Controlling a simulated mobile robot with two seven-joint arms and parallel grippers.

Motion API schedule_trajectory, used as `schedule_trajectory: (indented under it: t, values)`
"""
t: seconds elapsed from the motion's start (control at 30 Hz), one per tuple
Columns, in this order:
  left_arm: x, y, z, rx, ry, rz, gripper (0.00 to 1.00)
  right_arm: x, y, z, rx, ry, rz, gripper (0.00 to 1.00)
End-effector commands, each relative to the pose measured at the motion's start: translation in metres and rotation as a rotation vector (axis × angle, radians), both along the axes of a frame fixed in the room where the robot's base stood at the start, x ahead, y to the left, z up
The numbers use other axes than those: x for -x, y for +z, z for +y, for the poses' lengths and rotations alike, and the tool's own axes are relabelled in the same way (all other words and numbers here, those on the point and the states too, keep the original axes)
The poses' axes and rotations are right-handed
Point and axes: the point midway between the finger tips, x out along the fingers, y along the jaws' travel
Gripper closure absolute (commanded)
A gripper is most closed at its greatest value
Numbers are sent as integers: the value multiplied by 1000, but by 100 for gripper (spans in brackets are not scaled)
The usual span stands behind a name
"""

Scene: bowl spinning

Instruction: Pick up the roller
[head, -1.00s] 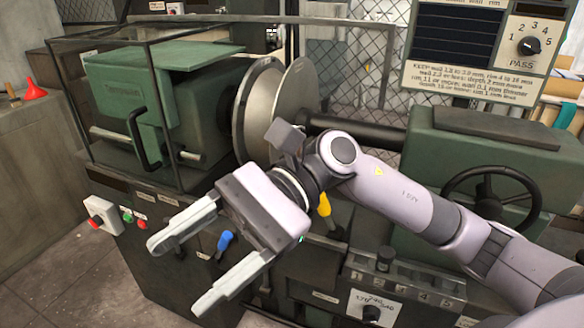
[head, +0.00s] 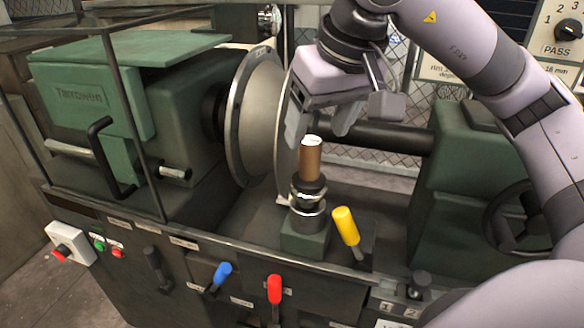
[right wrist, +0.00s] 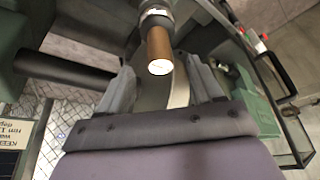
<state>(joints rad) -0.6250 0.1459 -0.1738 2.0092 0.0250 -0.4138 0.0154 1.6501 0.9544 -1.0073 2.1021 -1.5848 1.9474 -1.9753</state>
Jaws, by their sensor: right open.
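The roller (head: 311,160) stands upright in a green block on the machine bed, with a brown handle on top and dark and shiny metal rings below. My right gripper (head: 320,128) is just above and behind the handle's top end, fingers pointing down, open and empty. In the right wrist view the roller's brown handle (right wrist: 159,45) points its pale end toward the space between the two grey fingers of the right gripper (right wrist: 163,82), apart from both. My left gripper is not in view.
A large metal disc (head: 262,120) stands left of the roller, close to my right gripper. A yellow lever (head: 346,226) rises right of the green block (head: 305,238). Blue (head: 222,273) and red (head: 275,290) levers sit along the front panel. A dark bar crosses behind.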

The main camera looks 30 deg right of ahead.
Motion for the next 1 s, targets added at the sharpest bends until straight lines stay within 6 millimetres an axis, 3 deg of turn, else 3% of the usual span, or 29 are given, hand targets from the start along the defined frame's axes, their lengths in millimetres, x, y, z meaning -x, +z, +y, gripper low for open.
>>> schedule_trajectory:
  t: [0.27, 0.53, 0.83, 0.87, 1.0]
  values:
    - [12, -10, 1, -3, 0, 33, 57, -10, -23, -3, 8, -2, 1, 34]
    - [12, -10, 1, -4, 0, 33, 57, -27, -58, -3, 6, -1, 0, 34]
    - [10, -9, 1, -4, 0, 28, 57, -30, -64, -3, 5, -1, -2, 34]
    - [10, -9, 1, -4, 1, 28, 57, -30, -64, -3, 5, -1, -2, 38]
    - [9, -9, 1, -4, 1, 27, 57, -30, -64, -3, 4, -2, -2, 83]
